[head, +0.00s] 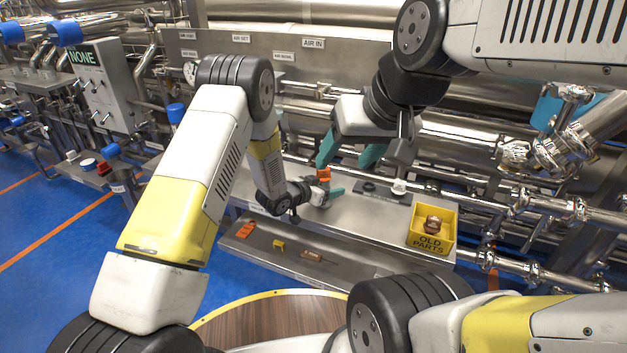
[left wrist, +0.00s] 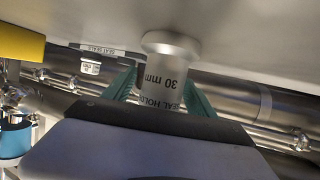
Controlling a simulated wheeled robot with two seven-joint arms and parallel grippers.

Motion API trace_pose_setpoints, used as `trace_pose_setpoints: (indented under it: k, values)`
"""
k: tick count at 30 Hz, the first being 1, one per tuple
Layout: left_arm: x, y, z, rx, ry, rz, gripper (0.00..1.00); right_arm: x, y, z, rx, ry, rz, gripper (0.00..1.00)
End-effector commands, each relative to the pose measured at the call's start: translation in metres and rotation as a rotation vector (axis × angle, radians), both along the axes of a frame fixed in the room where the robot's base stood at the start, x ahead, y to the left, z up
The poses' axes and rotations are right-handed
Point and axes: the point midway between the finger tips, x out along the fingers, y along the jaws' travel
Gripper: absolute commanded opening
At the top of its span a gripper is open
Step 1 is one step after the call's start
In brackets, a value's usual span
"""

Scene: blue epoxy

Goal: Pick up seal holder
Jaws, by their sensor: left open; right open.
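The seal holder (left wrist: 168,78) is a pale grey cylinder with a wider round flange, marked "SEAL HOLDER" and "30 mm". In the left wrist view it stands between the teal fingers of my left gripper (left wrist: 162,92), its flange end against the steel bench. The fingers are open on either side of it. My right gripper (head: 345,163) is open and empty, hanging above and close to the left one.
A small orange part (head: 323,174) is close to both grippers. Small orange and yellow pieces lie on the lower shelf (head: 340,275). Steel pipes run behind.

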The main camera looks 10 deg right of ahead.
Motion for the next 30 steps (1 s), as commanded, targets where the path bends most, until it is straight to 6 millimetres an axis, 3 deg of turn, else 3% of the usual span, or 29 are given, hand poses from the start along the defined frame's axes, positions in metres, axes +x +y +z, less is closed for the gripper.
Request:
trace_pose_setpoints:
  k: [6,16,30]
  values:
    - [0.0007,-0.0004,-0.0002,0.000,0.000,0.001,0.65,0.0000,0.0000,0.0000,0.000,0.000,0.000,0.61]
    - [0.0005,-0.0002,-0.0002,0.001,0.000,0.001,0.00,0.0000,0.0000,0.0000,0.000,0.000,0.000,0.61]
    - [0.0014,0.0000,0.0071,-0.001,-0.003,0.001,0.00,0.0000,0.0000,0.0000,0.000,0.000,0.000,0.61]
